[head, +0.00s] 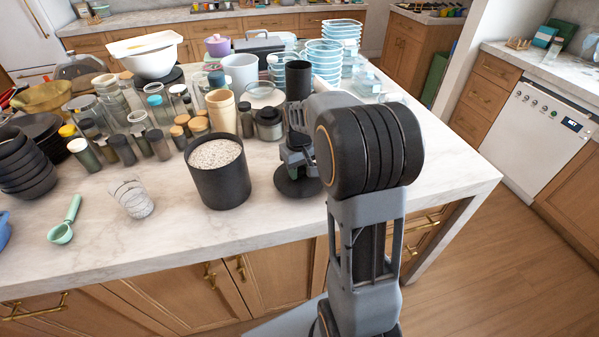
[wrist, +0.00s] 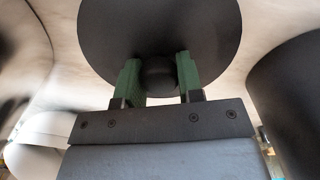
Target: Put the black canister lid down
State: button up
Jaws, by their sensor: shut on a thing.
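The black canister lid (head: 296,187) is a round dark disc with a knob. My gripper (head: 297,160) is above it, pointing down, with its fingers closed on the knob. In the wrist view the lid (wrist: 160,28) fills the top middle, and its knob sits between the green finger pads of my gripper (wrist: 158,80). The lid looks about level, at or just above the counter; I cannot tell whether it touches. The black canister (head: 222,190) stands open to its left, full of pale grains. Its dark side also shows in the wrist view (wrist: 292,105).
The marble island (head: 430,180) has free room to the right of my arm and along its front. Jars (head: 140,140) crowd behind and left of the canister. A tall black cylinder (head: 298,80) stands behind my gripper. A patterned glass (head: 131,198) stands front left.

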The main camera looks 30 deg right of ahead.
aim_at(299, 168)
jog(key=shift+f, duration=0.65)
jog(key=shift+f, duration=0.1)
jog(key=shift+f, duration=0.3)
jog(key=o, duration=0.9)
jog(key=shift+r, duration=0.1)
notch_tip(299, 168, up, 12)
jog(key=shift+s+a+r, duration=0.1)
jog(key=s+a+f+t, duration=0.1)
jog(key=s+a, duration=0.2)
jog(key=s, duration=0.2)
jog(key=s+a+f+t, duration=0.1)
jog(key=s+a, duration=0.2)
jog(key=s, duration=0.3)
jog(key=s+a+f+t, duration=0.1)
jog(key=s+a+f, duration=0.1)
jog(key=s, duration=0.3)
jog(key=shift+s+a+m+t, duration=0.2)
jog(key=shift+a+m+t, duration=0.2)
jog(key=shift+a, duration=0.25)
